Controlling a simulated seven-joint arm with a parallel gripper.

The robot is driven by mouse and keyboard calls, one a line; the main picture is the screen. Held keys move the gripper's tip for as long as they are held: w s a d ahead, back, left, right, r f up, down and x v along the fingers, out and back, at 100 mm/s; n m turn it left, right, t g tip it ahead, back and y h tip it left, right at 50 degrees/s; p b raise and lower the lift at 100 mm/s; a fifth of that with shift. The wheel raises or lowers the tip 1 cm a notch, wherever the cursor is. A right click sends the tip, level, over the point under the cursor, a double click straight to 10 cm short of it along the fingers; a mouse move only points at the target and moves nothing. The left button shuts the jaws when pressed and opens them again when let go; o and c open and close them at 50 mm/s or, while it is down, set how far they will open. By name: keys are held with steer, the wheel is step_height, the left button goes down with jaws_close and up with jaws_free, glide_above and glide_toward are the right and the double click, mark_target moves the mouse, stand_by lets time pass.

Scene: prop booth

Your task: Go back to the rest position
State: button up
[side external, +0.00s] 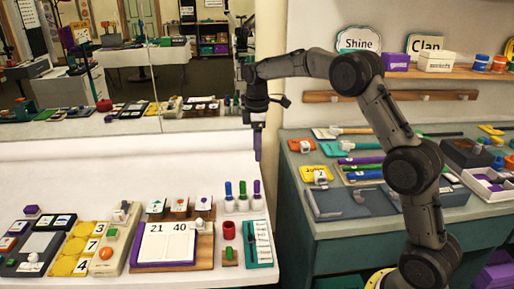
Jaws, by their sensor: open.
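My gripper (257,122) hangs pointing down at the end of my dark grey arm, above the right back part of the white table (120,165). It is open, though its fingers are small and dark here. A narrow purple piece (257,146) shows straight below it; I cannot tell whether it is part of the gripper or a separate thing. The gripper is clear of the props on the table.
A green side counter (330,245) holds many props. A mirror (110,70) lies behind the table.

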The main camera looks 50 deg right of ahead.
steer(key=s+a+r+t, duration=0.1)
steer(key=s+a+r, duration=0.1)
steer(key=r, duration=0.3)
steer(key=s+a+r+t, duration=0.1)
steer(key=s+a+r, duration=0.1)
steer(key=r, duration=0.4)
steer(key=s+a+r+t, duration=0.1)
steer(key=s+a+r, duration=0.15)
steer(key=s, duration=0.35)
steer(key=s+a+r+t, duration=0.1)
steer(key=s+a+r, duration=0.15)
steer(key=s, duration=0.35)
steer(key=s+a+f+m, duration=0.1)
steer(key=s+f+m, duration=0.3)
steer(key=s, duration=0.4)
steer(key=s+a+f+m+t, duration=0.1)
steer(key=s+f+m, duration=0.4)
steer(key=s, duration=0.4)
steer(key=shift+s+f+t, duration=0.25)
steer(key=shift+s+t, duration=0.05)
